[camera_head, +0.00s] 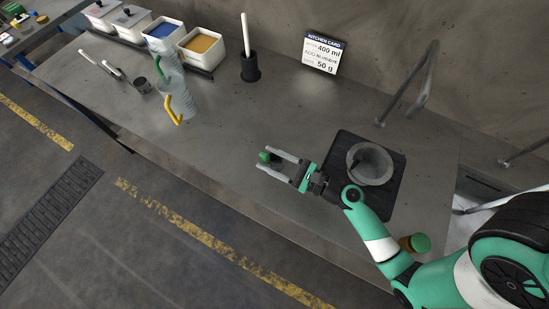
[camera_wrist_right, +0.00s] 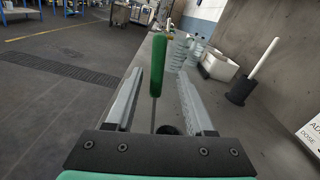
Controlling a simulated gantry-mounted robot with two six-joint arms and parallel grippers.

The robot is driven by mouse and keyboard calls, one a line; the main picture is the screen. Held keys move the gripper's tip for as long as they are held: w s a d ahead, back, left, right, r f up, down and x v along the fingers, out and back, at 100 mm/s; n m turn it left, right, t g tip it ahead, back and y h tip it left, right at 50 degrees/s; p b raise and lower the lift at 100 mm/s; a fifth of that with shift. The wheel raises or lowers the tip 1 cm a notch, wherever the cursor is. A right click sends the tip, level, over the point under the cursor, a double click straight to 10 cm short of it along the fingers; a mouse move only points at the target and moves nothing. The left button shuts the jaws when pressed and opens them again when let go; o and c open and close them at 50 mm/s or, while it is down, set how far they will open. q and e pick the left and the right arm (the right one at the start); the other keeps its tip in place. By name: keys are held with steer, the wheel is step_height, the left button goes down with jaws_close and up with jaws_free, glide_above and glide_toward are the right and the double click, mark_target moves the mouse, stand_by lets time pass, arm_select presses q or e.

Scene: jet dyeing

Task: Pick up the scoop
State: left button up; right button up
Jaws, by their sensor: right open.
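The scoop (camera_wrist_right: 157,68) has a green handle that stands roughly upright in the right wrist view, with a thin shaft below it. In the head view the green top of the scoop (camera_head: 265,156) shows near the fingertips. My right gripper (camera_head: 276,162) is open, its two fingers spread on either side of the handle. In the right wrist view my right gripper (camera_wrist_right: 155,100) shows a gap to each finger. The scoop's lower end is hard to make out against a dark round shape. My left gripper is not in view.
A black mat (camera_head: 341,148) bears a metal bowl (camera_head: 372,165) on the right. A green-lidded jar (camera_head: 416,243) stands near the front edge. Clear jugs (camera_head: 180,98), open powder tubs (camera_head: 200,48) and a black holder (camera_head: 249,68) stand to the left and back.

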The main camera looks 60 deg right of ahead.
steer(key=w, duration=0.5)
steer(key=shift+a, duration=0.4)
jaws_close()
stand_by(0.9)
